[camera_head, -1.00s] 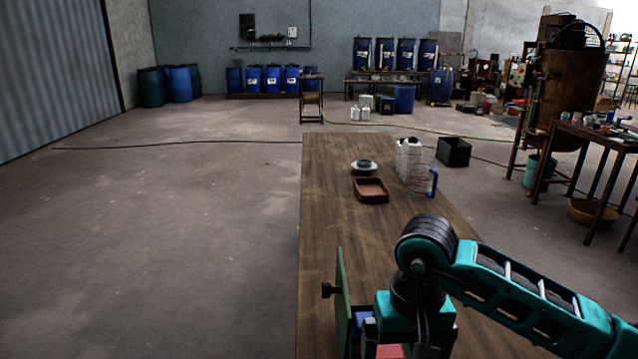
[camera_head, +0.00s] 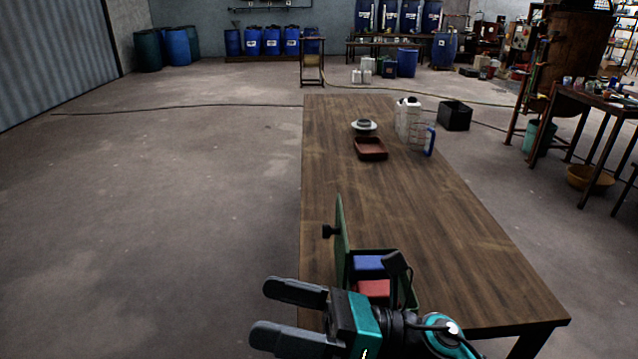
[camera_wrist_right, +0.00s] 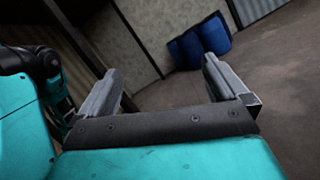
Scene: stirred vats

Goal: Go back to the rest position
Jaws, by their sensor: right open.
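My right gripper (camera_head: 284,314) is at the bottom of the head view, its two grey fingers spread apart and pointing left. It is open and empty, in front of the near end of the long wooden table (camera_head: 440,215). In the right wrist view its fingers (camera_wrist_right: 160,85) are also apart, with nothing between them. Behind it on the table stands a green box (camera_head: 342,240) with its lid or door swung up, holding a blue block (camera_head: 369,263) and a red block (camera_head: 372,288). The gripper and wrist partly hide this box. My left gripper is not in view.
A brown tray (camera_head: 371,149), a grey round dish (camera_head: 363,126), a white jug (camera_head: 405,118) and a blue-handled item (camera_head: 430,141) stand at the table's far end. The floor at left is clear.

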